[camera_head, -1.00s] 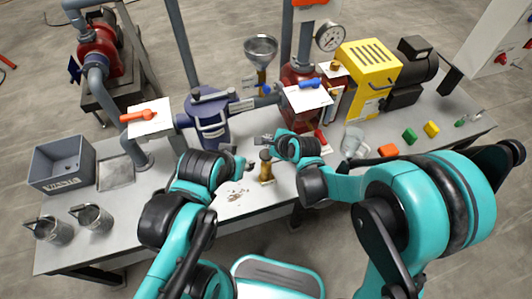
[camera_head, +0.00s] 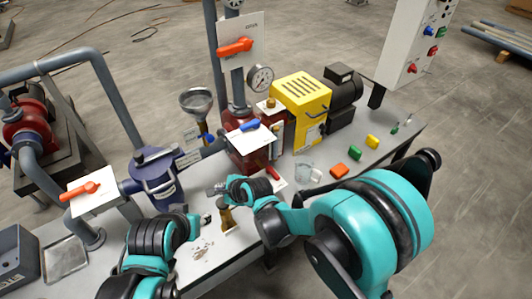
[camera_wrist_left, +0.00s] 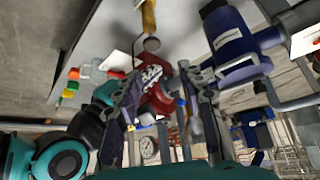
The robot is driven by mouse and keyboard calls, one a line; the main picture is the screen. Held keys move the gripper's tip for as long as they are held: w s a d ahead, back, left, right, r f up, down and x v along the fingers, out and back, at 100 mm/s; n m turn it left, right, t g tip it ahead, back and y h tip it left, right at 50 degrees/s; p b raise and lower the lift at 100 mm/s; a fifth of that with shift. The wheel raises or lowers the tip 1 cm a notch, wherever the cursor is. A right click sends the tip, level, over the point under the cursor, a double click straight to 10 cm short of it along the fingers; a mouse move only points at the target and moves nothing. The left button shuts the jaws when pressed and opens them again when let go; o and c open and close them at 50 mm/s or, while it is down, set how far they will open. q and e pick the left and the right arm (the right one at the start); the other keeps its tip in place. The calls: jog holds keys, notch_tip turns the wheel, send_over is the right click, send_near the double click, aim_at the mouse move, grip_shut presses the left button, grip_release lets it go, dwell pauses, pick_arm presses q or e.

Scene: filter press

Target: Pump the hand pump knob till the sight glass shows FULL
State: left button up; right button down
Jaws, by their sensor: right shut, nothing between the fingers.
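The hand pump (camera_head: 227,219) is a small brass cylinder standing upright near the front of the bench. I cannot pick out the sight glass or any FULL mark.
A red pump (camera_head: 245,155) with a white plate and blue lever stands behind. A blue vessel (camera_head: 157,178) is at left, a yellow housing (camera_head: 301,95) at back right.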

pick_arm(q)
grip_shut()
dwell(1.2)
pick_arm(e)
jog(key=s+d+r+n+h, duration=0.1)
jog(key=s+d+r+n, duration=0.15)
jog(key=d, duration=0.45)
jog(key=s+d+r+n+t+h, duration=0.1)
jog(key=d+r+n, duration=0.3)
jog(key=d, duration=0.2)
jog(key=s+d+r+n+h, duration=0.1)
jog(key=s+d+r+n, duration=0.15)
jog(key=d, duration=0.45)
jog(key=s+d+r+n+h, duration=0.2)
jog(key=s+d+n+h, duration=0.1)
jog(key=s+d+n, duration=0.5)
jog(key=s+d, duration=0.2)
jog(key=d, duration=0.2)
jog(key=shift+s+d+n+h, duration=0.2)
jog(key=shift+n+h, duration=0.1)
jog(key=shift+n, duration=0.1)
